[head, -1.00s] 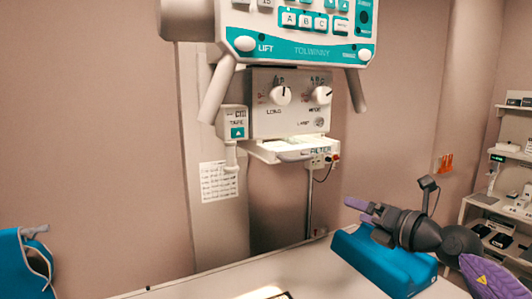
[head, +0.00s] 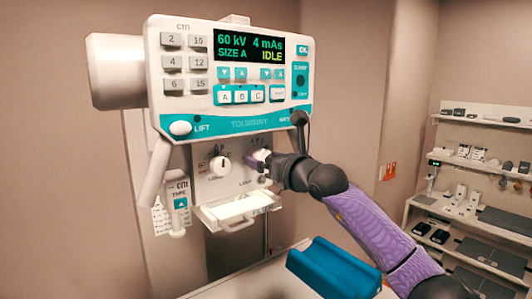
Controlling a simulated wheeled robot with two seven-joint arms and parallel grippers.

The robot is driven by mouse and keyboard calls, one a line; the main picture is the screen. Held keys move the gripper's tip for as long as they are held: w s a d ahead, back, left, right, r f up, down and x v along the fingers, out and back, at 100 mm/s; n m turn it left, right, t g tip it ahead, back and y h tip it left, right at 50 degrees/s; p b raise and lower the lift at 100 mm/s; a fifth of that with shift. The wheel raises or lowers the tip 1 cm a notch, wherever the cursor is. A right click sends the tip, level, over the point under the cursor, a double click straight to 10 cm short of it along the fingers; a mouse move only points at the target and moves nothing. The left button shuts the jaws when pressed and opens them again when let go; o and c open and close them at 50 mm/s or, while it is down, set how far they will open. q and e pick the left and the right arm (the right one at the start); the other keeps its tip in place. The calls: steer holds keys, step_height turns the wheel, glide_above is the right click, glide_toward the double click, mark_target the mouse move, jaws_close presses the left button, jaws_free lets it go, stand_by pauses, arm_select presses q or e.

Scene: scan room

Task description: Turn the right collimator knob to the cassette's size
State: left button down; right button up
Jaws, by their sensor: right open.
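The collimator panel (head: 204,181) hangs under the white and teal control console (head: 168,100). Its left knob (head: 220,165) is white and shows fully. The right knob (head: 258,155) is white and mostly hidden by my right gripper (head: 259,163). The gripper is open, with its fingers at the right knob; I cannot tell whether they touch it. The console display (head: 248,48) reads 60 kV, 4 mAs, SIZE A, IDLE. My left gripper and the cassette are not seen.
A filter tray (head: 238,208) sticks out below the panel. A tape holder (head: 178,203) hangs at its left. A blue cradle block (head: 330,268) lies on the table below my right arm. Shelves (head: 480,190) with small devices stand at the right.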

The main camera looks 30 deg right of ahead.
jaws_close()
stand_by(0.4)
steer(key=shift+d+r+n+b, duration=0.1)
steer(key=shift+n+b, duration=1.85)
steer(key=shift+n, duration=5.85)
